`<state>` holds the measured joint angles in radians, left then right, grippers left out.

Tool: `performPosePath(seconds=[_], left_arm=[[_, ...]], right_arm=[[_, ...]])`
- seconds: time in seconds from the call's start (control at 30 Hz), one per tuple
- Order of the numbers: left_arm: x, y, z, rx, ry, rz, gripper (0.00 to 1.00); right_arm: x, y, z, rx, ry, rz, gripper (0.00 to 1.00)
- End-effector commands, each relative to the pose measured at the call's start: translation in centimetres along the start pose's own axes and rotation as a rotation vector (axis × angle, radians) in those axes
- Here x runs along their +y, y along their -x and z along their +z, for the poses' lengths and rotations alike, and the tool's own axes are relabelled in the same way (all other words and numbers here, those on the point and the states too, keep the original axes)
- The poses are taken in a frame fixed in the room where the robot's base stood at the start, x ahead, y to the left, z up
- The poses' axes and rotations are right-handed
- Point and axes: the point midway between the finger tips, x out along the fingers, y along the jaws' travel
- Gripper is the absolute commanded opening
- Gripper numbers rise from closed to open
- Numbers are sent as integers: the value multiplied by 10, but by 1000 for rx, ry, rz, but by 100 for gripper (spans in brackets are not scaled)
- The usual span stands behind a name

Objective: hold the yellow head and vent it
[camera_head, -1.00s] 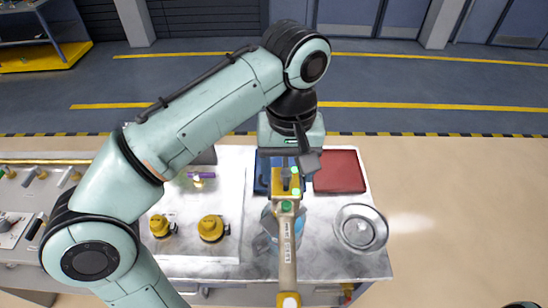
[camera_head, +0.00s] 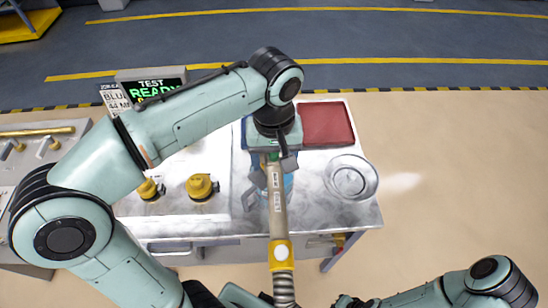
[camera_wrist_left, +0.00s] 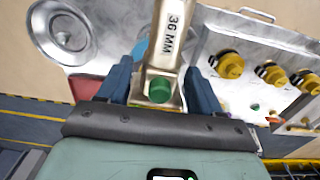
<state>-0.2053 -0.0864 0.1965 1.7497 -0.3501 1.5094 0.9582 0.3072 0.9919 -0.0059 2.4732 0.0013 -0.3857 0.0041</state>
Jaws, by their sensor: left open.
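A fill head (camera_head: 278,200) with a pale metal barrel and a yellow collar (camera_head: 281,252) lies lengthwise over the workbench. Its far end is hidden under my left gripper (camera_head: 276,160). In the left wrist view the barrel (camera_wrist_left: 168,35) carries a "36 MM" label and a green button (camera_wrist_left: 159,90). My left gripper's blue fingers (camera_wrist_left: 160,88) are open, one on each side of the barrel's end. I cannot tell whether they touch it. My right forearm (camera_head: 450,295) shows at the bottom right; its gripper does not show.
The bench (camera_head: 330,215) holds a round metal dish (camera_head: 351,177) and a red pad (camera_head: 326,124) on the right. Yellow caps (camera_head: 201,187) stand on the left. A screen (camera_head: 152,87) behind my left arm reads "TEST READY". A ribbed hose (camera_head: 284,290) runs from the fill head.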

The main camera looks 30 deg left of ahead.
Motion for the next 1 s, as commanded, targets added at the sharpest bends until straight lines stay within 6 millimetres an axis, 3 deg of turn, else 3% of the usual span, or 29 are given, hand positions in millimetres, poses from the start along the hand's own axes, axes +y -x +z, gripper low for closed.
performPosePath(seconds=[0.27,0.5,1.0], left_arm=[[0,-1,0,1,0,0,65],[0,-1,0,1,0,0,0],[0,-1,0,1,0,0,0]], right_arm=[[0,0,0,0,0,0,0],[0,0,0,0,0,0,0],[0,0,0,0,0,0,0]])
